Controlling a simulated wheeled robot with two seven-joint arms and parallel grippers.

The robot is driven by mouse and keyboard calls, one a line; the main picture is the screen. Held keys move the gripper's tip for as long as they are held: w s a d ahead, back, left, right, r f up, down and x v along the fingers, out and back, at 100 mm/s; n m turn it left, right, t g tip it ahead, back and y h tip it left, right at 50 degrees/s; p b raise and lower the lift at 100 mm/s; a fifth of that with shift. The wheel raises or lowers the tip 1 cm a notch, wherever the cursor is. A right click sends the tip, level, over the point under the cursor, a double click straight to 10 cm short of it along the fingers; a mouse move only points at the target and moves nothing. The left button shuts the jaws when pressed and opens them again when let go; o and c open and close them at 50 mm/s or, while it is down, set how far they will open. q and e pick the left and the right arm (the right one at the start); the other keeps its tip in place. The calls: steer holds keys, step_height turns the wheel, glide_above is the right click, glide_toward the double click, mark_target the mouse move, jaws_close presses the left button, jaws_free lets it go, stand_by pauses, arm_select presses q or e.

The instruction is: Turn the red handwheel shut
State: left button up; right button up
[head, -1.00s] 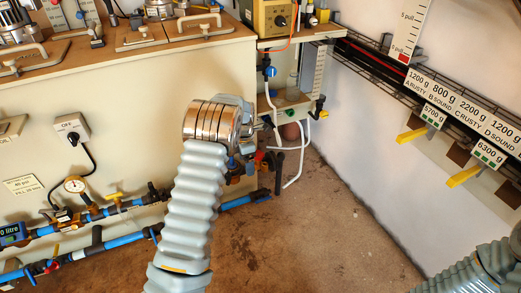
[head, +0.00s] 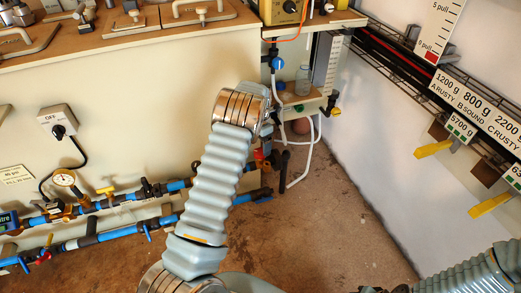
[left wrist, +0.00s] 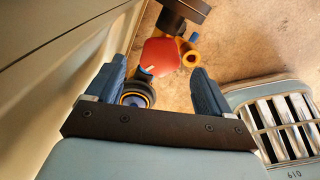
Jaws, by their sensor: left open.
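The red handwheel (left wrist: 160,55) shows in the left wrist view as a red, rounded part with a pale mark, beside yellow-orange fittings. My left gripper (left wrist: 158,72) is open, with one blue finger on each side of the red part's lower edge. I cannot tell whether either finger touches it. In the head view a small red part (head: 259,154) shows low beside my left forearm, by the pipe end. The forearm and wrist hide most of that spot and the left gripper's fingers. My right arm enters at the lower right of the head view; its gripper does not show clearly.
Blue pipes (head: 120,233) with a gauge (head: 64,178) and a yellow-handled valve (head: 106,190) run along the cream cabinet. A smaller red valve handle (head: 44,255) is at the lower left. White hoses (head: 316,150) hang behind the wrist. Brown floor (head: 320,230) is clear to the right.

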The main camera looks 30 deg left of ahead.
mark_target(260, 151)
arm_select(q)
steer(key=shift+f, duration=1.85)
steer(key=c, duration=1)
steer(key=shift+c, duration=0.2)
